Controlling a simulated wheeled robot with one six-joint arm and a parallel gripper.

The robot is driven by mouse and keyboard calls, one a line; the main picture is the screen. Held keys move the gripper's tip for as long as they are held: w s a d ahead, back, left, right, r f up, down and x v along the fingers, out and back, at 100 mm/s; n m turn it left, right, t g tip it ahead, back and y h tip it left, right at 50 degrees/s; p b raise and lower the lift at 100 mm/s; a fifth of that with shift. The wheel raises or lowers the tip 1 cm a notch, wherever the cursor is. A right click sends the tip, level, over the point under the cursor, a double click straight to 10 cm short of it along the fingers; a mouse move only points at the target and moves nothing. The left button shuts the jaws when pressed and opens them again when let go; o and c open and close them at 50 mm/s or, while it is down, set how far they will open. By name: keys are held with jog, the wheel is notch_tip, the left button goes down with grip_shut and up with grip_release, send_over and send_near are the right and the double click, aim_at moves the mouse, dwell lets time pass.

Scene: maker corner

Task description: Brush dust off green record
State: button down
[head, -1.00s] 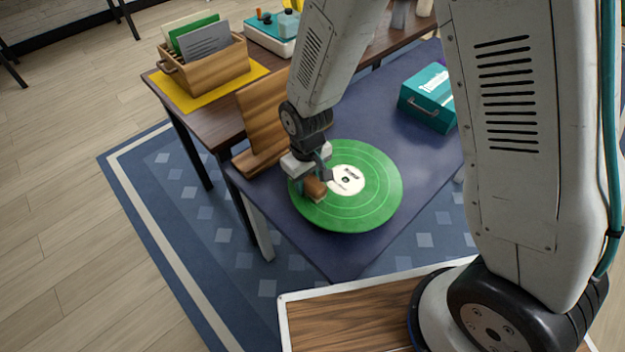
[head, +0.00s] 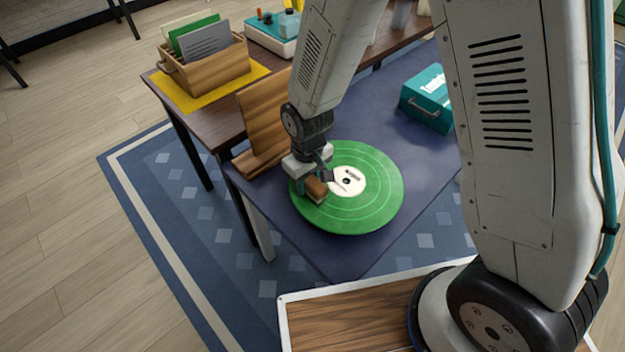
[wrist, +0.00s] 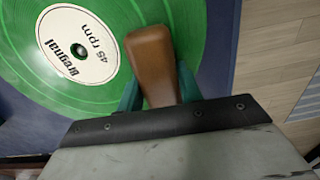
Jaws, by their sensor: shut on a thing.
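The green record (head: 365,212) with a cream label lies flat on the dark blue mat on the table. My gripper (head: 314,180) is over the left part of the record, beside the label. It is shut on a brown wooden-backed brush (wrist: 152,62), which also shows in the head view (head: 315,187). The brush is at or just above the record's grooves; I cannot tell if it touches. No dust can be made out.
A wooden stand (head: 264,120) is close behind my gripper. A crate of records (head: 215,72) sits on a yellow mat (head: 195,100) at the back left. A teal case (head: 427,104) stands at the right. A teal-and-white device (head: 272,42) is at the back. The blue mat (head: 375,125) is clear between them.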

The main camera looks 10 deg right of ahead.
jog(key=shift+w+a, duration=0.55)
jog(key=shift+w, duration=0.05)
notch_tip(320, 180, up, 2)
jog(key=shift+s+r, duration=0.1)
jog(key=shift+r, duration=0.1)
jog(key=shift+d+r, duration=0.1)
jog(key=shift+r, duration=2.6)
